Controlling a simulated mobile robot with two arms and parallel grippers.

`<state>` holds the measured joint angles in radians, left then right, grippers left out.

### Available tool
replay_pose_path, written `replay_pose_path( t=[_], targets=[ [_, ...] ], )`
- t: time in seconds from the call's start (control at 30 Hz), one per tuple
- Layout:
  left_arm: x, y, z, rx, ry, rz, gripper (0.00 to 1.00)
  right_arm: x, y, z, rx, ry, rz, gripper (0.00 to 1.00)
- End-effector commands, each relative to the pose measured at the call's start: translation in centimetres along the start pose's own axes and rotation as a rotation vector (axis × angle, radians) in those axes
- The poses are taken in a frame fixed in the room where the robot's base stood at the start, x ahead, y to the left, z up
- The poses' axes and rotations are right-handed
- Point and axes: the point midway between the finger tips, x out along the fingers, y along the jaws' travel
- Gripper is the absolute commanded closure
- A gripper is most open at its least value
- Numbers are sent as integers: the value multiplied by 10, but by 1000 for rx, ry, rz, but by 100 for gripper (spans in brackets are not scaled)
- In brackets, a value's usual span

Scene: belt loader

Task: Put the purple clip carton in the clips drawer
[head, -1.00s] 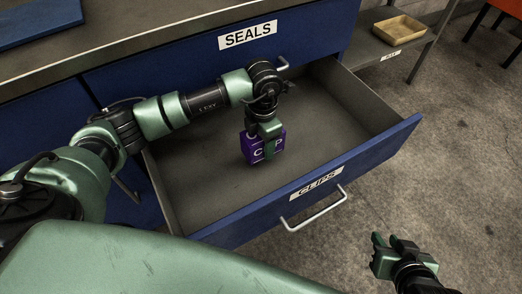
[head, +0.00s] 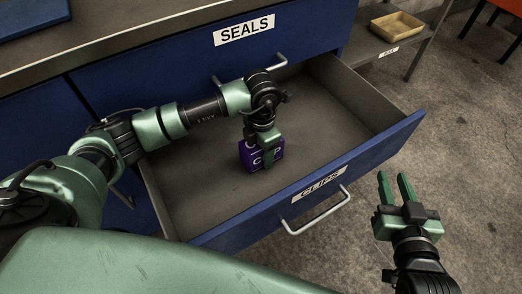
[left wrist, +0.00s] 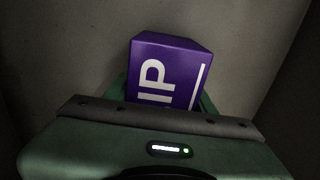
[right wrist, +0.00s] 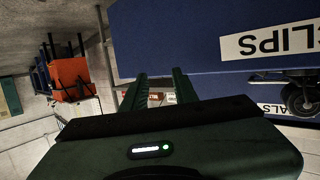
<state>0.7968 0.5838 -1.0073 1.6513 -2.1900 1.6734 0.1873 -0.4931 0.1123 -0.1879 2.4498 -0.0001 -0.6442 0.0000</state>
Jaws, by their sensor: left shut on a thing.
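The purple clip carton (head: 248,157) is inside the open clips drawer (head: 325,208) in the head view. My left gripper (head: 266,152) reaches down into the drawer and is shut on the carton. The carton also shows between its fingers in the left wrist view (left wrist: 165,70). Whether the carton touches the drawer floor I cannot tell. My right gripper (head: 396,188) is outside the drawer, to the right of its front. It is open and empty, and its two fingers show apart in the right wrist view (right wrist: 155,92).
The shut seals drawer (head: 300,32) is above and behind the open drawer. A metal handle (head: 315,212) sticks out of the clips drawer front. A shelf with a tan tray (head: 397,27) stands at the back right. The drawer floor around the carton is clear.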

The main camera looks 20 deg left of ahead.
Motion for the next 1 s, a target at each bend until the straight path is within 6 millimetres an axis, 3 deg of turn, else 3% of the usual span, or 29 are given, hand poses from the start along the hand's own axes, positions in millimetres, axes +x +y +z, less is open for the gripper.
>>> replay_pose_path(
  t=[0.37, 0.4, 0.43, 0.47, 0.83, 1.0],
  targets=[
    [3, 0, 0, 0, 0, 0, 94, 1, -1, -8, 0, 42, -1, 71],
    [3, 0, 0, 0, 0, 0, 34, 1, -1, -9, 0, 45, -1, 71],
    [3, 0, 0, 0, 0, 0, 26, 1, -1, -8, 0, 44, -1, 71],
    [3, 0, 0, 0, 0, 0, 24, 1, -1, -8, 0, 44, -1, 71],
    [1, 0, 0, 0, 1, 0, 24, 1, -1, -6, 1, 28, -3, 71],
    [-7, 0, 0, 0, 0, 0, 24, -4, 2, 15, 0, -86, 4, 71]
  ],
)
